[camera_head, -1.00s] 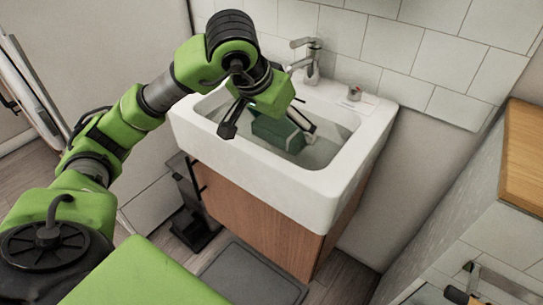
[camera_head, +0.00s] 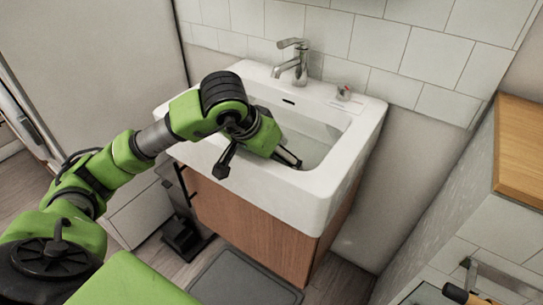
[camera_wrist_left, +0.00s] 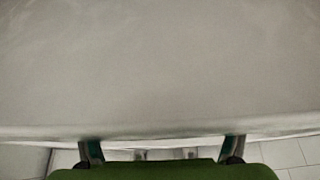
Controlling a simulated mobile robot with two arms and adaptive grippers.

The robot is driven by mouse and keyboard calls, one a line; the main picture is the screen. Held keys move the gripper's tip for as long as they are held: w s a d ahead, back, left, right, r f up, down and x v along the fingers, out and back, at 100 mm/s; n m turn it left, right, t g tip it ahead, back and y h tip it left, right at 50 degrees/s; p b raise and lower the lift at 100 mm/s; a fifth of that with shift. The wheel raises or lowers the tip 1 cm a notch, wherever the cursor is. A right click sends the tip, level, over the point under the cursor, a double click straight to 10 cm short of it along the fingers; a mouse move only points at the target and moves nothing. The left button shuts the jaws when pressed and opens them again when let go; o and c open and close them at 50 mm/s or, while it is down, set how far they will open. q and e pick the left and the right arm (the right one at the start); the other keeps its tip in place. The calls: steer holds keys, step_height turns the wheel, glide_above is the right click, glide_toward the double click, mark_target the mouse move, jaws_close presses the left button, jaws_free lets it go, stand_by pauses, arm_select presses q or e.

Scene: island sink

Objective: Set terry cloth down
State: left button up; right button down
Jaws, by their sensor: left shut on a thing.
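My left gripper (camera_head: 260,167) is over the front part of the white sink (camera_head: 348,150), with its two fingers spread wide apart. I cannot make out the terry cloth in the head view now; the wrist and the green gripper body cover the space behind the fingers. In the left wrist view the gripper's fingers (camera_wrist_left: 162,150) show at the bottom, with a green shape below them that I cannot tell as cloth or gripper body. A pale, blurred surface fills most of that view. My right gripper is not in view.
A metal faucet (camera_head: 296,62) stands at the back of the sink, with a small item (camera_head: 344,92) on the rim to its right. The right side of the basin is clear. A wooden cabinet (camera_head: 245,220) is below; a wooden counter (camera_head: 520,150) is at right.

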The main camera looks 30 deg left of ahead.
arm_select(q)
steer(key=shift+f, duration=0.1)
steer(key=o, duration=1)
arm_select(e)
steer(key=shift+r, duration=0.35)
arm_select(q)
steer(key=p+v, duration=0.2)
steer(key=v, duration=1)
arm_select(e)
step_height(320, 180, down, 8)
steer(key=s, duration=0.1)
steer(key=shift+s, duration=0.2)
